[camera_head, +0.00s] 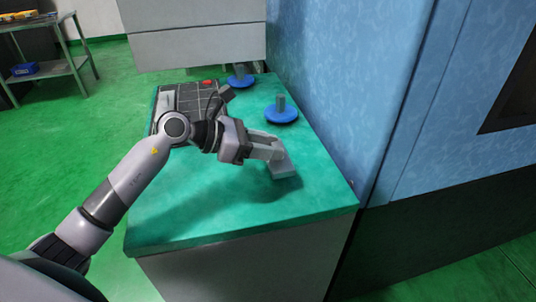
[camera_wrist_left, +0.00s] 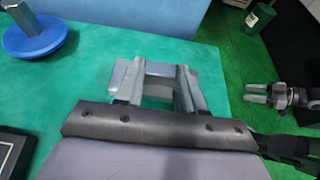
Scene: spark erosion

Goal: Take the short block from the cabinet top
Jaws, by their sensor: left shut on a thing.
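My left gripper (camera_head: 279,160) reaches down to the green cabinet top (camera_head: 215,215) near its right side. It is shut on a pale grey block, the short block (camera_head: 284,171), at the fingertips. In the left wrist view the block (camera_wrist_left: 158,70) shows between the two fingers, partly hidden by them. It is at or just above the top; I cannot tell whether it touches. My right gripper (camera_wrist_left: 257,93) shows at the right of the left wrist view, with its fingers apart and empty, away from the cabinet.
Two blue round bases with grey upright pieces stand behind the gripper, one nearer (camera_head: 281,116) and one farther (camera_head: 240,81). A dark compartmented tray (camera_head: 185,98) lies at the back left. A blue machine wall (camera_head: 335,90) borders the right side. The front of the top is clear.

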